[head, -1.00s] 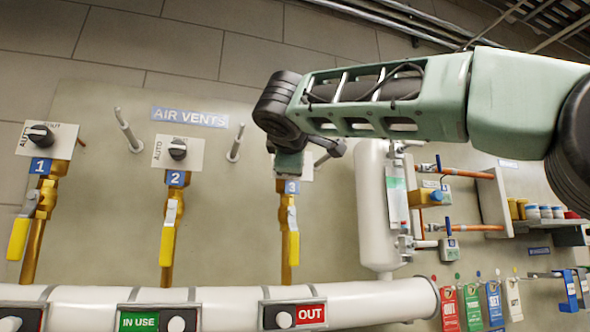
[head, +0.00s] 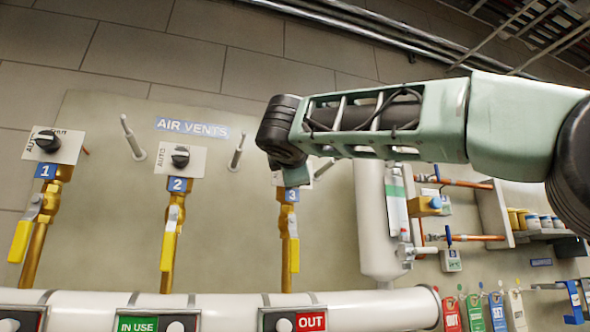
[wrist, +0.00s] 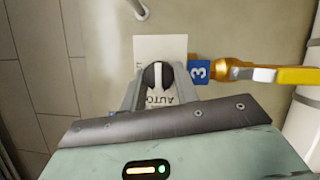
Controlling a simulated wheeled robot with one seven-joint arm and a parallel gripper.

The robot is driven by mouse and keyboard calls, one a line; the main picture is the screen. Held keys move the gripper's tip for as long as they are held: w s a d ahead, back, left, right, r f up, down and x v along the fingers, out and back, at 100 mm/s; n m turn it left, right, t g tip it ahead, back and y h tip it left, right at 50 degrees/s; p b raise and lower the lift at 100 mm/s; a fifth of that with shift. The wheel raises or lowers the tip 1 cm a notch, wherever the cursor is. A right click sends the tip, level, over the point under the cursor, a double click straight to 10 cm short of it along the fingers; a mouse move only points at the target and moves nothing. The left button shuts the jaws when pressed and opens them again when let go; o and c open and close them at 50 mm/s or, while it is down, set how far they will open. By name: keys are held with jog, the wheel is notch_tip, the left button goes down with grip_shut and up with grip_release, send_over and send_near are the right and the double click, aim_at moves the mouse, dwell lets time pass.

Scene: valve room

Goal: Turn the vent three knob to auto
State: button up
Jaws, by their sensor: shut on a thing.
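The vent three knob (wrist: 155,74) is black with a pale stripe, in the wrist view on a white plate (wrist: 160,47). AUTO is printed on the plate's near side, upside down in this view. The blue 3 tag (wrist: 199,71) lies to the right. My gripper (wrist: 155,86) has a jaw on each side of the knob and is shut on it. The stripe runs roughly toward AUTO, but the jaws partly hide the lettering. In the head view my gripper (head: 297,176) covers the knob above the 3 tag (head: 291,195).
Vent two knob (head: 180,157) and vent one knob (head: 47,141) are to the left. Metal pegs (head: 237,152) stick out of the wall between them. A brass valve with yellow lever (head: 294,254) hangs below vent three. A white tank (head: 379,230) stands close on the right.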

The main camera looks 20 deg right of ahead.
jog(key=shift+a, duration=0.1)
jog(key=o, duration=1)
jog(key=shift+c, duration=0.2)
jog(key=shift+s, duration=0.1)
jog(key=b+v, duration=0.5)
jog(key=v, duration=1.2)
jog(key=shift+s, duration=0.15)
